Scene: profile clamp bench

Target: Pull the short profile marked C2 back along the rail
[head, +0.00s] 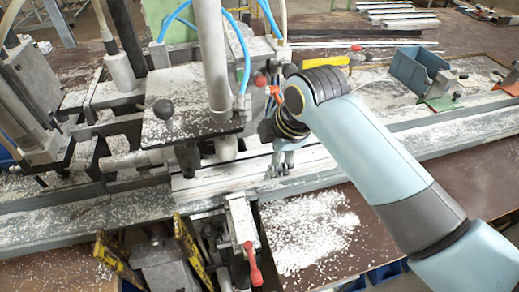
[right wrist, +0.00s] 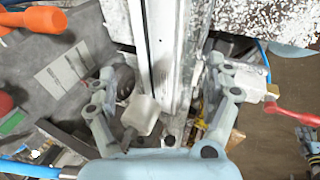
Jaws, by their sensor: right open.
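A pale aluminium profile (head: 245,178) lies along the rail (head: 440,137), under the clamp machine. I cannot read a C2 mark on it. My right gripper (head: 283,166) points down at the profile, just right of the clamp column. In the right wrist view the open fingers (right wrist: 162,78) stand on either side of a long pale grooved profile (right wrist: 158,40), with a visible gap between them. I cannot tell whether either finger touches it. My left gripper does not show.
The clamp machine (head: 190,128) with a dark plate and blue hoses stands close left of my right gripper. A red-handled clamp (head: 243,230) sits in front of the rail. White chips (head: 310,232) cover the bench. A blue bin (head: 418,68) stands at the back right.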

